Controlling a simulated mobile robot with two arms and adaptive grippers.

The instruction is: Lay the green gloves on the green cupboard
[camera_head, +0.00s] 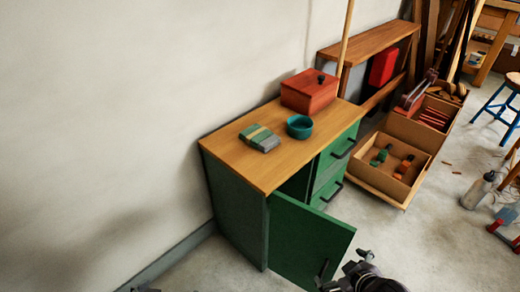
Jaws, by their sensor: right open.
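The green cupboard (237,217) stands against the wall with a wooden top, and its door (308,242) hangs open toward the front. A flat green and grey bundle with a yellowish band (259,138) lies on the cupboard top, left of a teal bowl; it looks like the green gloves, but I cannot be sure. My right gripper (341,273) is open at the bottom edge, by the lower corner of the open door, with nothing visible in it. Only a small dark tip at the bottom left edge may be my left gripper (145,289).
A teal bowl (299,126) and a red box (309,92) with a black knob stand on the cupboard top. Its front left part is bare. Open wooden crates (388,185) with tools stand to the right. A grey bottle (477,190) stands on the floor at the far right.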

